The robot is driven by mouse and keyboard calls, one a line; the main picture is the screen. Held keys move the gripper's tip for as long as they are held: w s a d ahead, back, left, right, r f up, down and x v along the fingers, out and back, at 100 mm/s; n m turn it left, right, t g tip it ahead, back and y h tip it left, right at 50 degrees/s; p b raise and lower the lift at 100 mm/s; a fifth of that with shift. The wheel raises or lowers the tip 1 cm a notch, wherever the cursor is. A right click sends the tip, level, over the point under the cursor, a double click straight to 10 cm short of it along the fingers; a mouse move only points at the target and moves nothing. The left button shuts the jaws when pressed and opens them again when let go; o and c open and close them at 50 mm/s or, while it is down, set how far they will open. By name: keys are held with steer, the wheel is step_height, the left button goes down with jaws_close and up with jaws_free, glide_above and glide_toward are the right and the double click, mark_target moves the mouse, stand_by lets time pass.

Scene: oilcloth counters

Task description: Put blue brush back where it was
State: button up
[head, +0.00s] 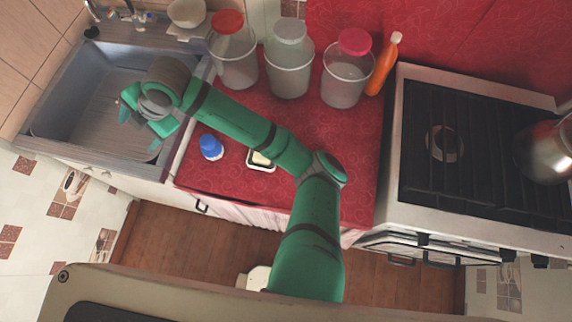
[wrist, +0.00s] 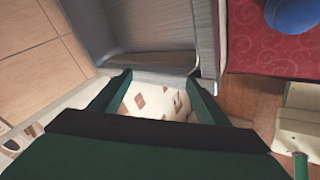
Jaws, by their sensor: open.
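The only blue thing I see stands on the red counter (head: 290,140) in the head view, near the front left edge; it has a rounded blue top and a pale lower part. I take it for the blue brush (head: 210,145), though its shape is not clear. In the wrist view it shows, partly cut off, at the upper right (wrist: 292,14). My gripper (head: 138,130) is over the sink (head: 85,95), to the left of the blue thing and apart from it. In the wrist view my gripper (wrist: 158,78) has its fingers spread, with nothing between them.
A small dish (head: 262,167) with a pale yellowish piece is right of the blue thing, close to my arm. Lidded clear jars (head: 289,75) and an orange bottle (head: 384,65) line the back. A stove (head: 440,100) with a metal pot (head: 548,150) is at right. A white bowl (head: 187,13) sits behind the sink.

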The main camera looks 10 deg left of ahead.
steer(key=a+r+m+t+y, duration=0.1)
steer(key=a+r+m+y, duration=0.3)
steer(key=m+t+h, duration=0.2)
steer(key=m+t, duration=1.2)
steer(key=m, duration=0.7)
glide_above(203, 135)
step_height(203, 135, down, 7)
steer(key=shift+f, duration=0.1)
steer(key=s+d+f+m+h, duration=0.2)
steer(key=s+d, duration=0.1)
steer(key=d, duration=0.2)
steer(key=s+d+f+m+h, duration=0.2)
steer(key=s+d+f, duration=0.1)
steer(key=d, duration=0.3)
steer(key=s+d+f+m+t+h, duration=0.1)
steer(key=s+d+f+h, duration=0.1)
steer(key=d, duration=0.4)
steer(key=shift+s+d+f+m+h, duration=0.15)
steer(key=shift+s+m+h, duration=0.1)
steer(key=shift+s, duration=0.35)
steer(key=shift+s+d+f+m+h, duration=0.15)
steer(key=shift+s+h, duration=0.1)
steer(key=shift+s, duration=0.35)
steer(key=s+d+r+h, duration=0.2)
steer(key=s+d, duration=0.9)
steer(key=s, duration=0.2)
steer(key=shift+d+h, duration=0.25)
steer(key=shift+h, duration=0.15)
